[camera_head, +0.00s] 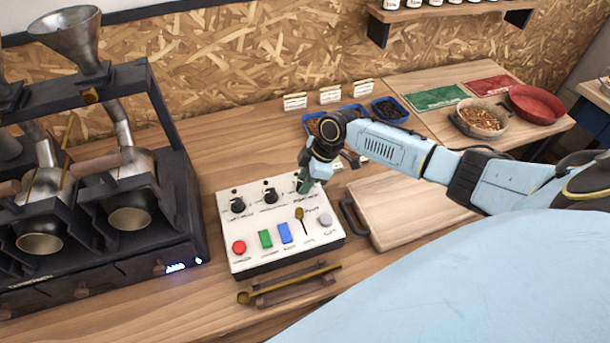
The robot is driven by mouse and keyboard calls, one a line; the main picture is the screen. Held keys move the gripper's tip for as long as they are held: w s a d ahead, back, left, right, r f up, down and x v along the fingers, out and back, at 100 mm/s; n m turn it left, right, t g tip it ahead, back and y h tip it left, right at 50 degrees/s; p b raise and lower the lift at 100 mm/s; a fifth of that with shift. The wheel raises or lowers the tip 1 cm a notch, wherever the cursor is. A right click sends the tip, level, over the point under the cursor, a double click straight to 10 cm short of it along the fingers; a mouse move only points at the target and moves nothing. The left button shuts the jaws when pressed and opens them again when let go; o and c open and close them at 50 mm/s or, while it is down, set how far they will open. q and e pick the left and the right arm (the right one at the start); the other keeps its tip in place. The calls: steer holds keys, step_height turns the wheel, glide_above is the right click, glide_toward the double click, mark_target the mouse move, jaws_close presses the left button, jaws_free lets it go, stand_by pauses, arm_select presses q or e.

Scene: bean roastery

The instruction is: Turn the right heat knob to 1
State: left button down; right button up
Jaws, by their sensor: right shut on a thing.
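The white control panel (267,222) sits on the wooden counter in the head view. Two black knobs show on its upper part, the left knob (237,205) and the middle knob (270,195). My right gripper (304,184) reaches down at the panel's upper right corner and is shut on the right heat knob. The gripper covers that knob, so its pointer and the numbers around it are hidden. My left gripper is not in view.
A red button (239,247), a green switch (265,239), a blue switch (285,232) and a brass lever (300,217) are on the panel. A dark roaster (165,190) stands left. A wooden board (405,208) lies right; a brass scoop (290,284) rests in front.

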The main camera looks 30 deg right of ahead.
stand_by(0.3)
steer(key=o, duration=1)
steer(key=shift+c, duration=0.2)
steer(key=v, duration=1.3)
steer(key=shift+r, duration=0.2)
